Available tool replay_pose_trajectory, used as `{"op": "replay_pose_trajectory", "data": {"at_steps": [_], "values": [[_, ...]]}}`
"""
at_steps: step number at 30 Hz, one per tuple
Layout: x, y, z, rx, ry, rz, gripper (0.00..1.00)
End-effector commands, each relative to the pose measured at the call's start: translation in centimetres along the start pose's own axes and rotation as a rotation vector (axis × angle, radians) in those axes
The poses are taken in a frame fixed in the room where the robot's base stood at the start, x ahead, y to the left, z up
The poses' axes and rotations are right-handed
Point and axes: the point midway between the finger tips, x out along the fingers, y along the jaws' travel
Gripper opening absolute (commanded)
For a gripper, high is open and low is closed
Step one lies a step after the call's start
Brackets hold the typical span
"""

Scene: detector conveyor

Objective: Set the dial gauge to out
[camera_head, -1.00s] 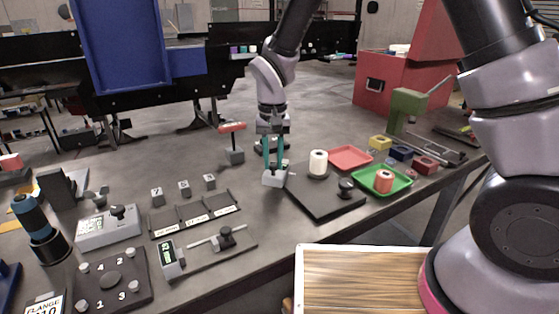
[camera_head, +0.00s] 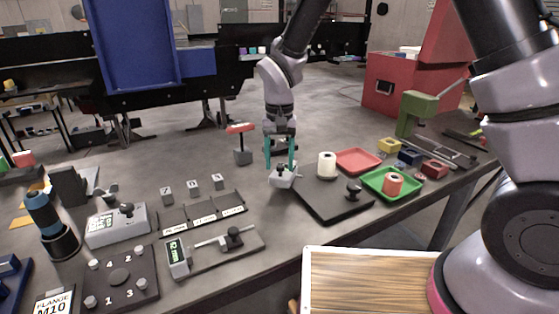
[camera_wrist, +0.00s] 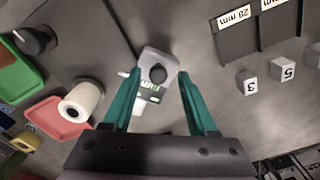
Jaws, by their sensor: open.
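A small light-grey device with a round dark knob and a lit display, which I take to be the dial gauge (camera_head: 284,182), stands on the grey table left of a black board. It also shows in the wrist view (camera_wrist: 157,54), its knob (camera_wrist: 157,74) lying between the fingertips in the picture. My gripper (camera_head: 281,166) is open and empty above the device, its two teal fingers apart, also seen in the wrist view (camera_wrist: 160,78). I cannot tell whether a finger touches the device. The display's text is too small to read.
The black board (camera_head: 325,203) with a white roll (camera_head: 327,164) and a black knob (camera_head: 353,189) is just right. Red (camera_head: 358,161) and green (camera_head: 370,190) trays lie beyond it. A red-topped post (camera_head: 241,143) stands to the left. Small number blocks (camera_head: 192,186) are front left.

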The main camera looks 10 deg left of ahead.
Motion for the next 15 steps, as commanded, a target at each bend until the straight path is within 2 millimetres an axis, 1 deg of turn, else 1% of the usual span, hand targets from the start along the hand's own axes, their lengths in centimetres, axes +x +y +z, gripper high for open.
{"op": "replay_pose_trajectory", "data": {"at_steps": [2,5,15], "values": [[-0.2,0.0,0.0,0.0,0.0,0.0,0.58],[-1.2,0.0,-0.1,0.0,0.002,-0.002,0.58],[-7.9,-0.1,-0.1,0.0,0.003,-0.003,0.58]]}}
